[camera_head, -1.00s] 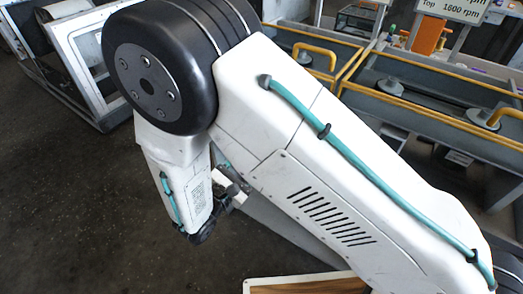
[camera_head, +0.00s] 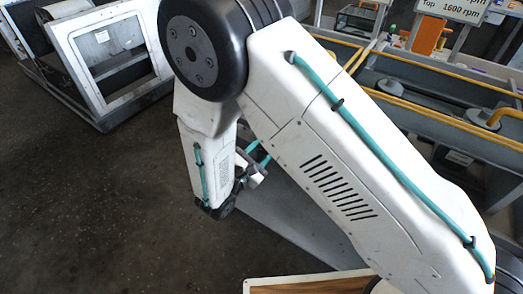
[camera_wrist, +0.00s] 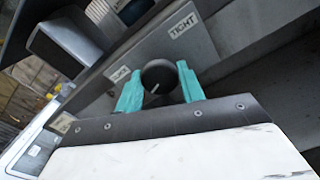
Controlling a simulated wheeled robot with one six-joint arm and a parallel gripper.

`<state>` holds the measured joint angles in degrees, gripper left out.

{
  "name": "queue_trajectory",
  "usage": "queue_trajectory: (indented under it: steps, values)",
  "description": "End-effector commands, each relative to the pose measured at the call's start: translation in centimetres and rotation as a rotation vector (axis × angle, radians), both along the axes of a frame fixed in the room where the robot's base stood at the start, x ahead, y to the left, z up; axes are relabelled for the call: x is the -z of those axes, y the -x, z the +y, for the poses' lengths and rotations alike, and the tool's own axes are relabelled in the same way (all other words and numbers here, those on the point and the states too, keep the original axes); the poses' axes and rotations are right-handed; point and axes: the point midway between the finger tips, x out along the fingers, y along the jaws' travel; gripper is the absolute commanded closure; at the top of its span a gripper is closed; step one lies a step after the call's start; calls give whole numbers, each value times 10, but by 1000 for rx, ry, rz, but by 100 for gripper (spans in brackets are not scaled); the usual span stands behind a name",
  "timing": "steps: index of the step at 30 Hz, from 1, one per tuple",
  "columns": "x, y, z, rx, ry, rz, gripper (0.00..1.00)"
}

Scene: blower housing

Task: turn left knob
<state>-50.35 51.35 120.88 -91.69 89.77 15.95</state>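A round black knob (camera_wrist: 156,74) with a white pointer line shows in the wrist view on a grey panel (camera_wrist: 218,33). A label reading "TIGHT" (camera_wrist: 185,25) is above it to the right, and a partly hidden label (camera_wrist: 122,73) is at its left. My gripper (camera_wrist: 160,88) is open, with one teal finger on each side of the knob. I cannot tell whether the fingers touch it. In the head view my gripper (camera_head: 257,157) is small and partly hidden by my arm, and the knob is not visible there.
In the wrist view a dark box-like part (camera_wrist: 65,45) stands out at upper left. In the head view a white-framed machine (camera_head: 108,55) is at upper left and grey bins with yellow rails (camera_head: 440,65) are at upper right. Dark floor (camera_head: 90,210) lies open at lower left.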

Motion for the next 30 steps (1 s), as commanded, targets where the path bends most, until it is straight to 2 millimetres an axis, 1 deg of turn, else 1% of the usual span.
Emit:
queue_trajectory:
  steps: [8,14,20,30]
  values:
    - [0,0,0,0,13,10,84]
    - [0,0,1,0,73,57,84]
    - [0,0,1,-1,192,149,84]
    - [0,0,1,-1,445,346,84]
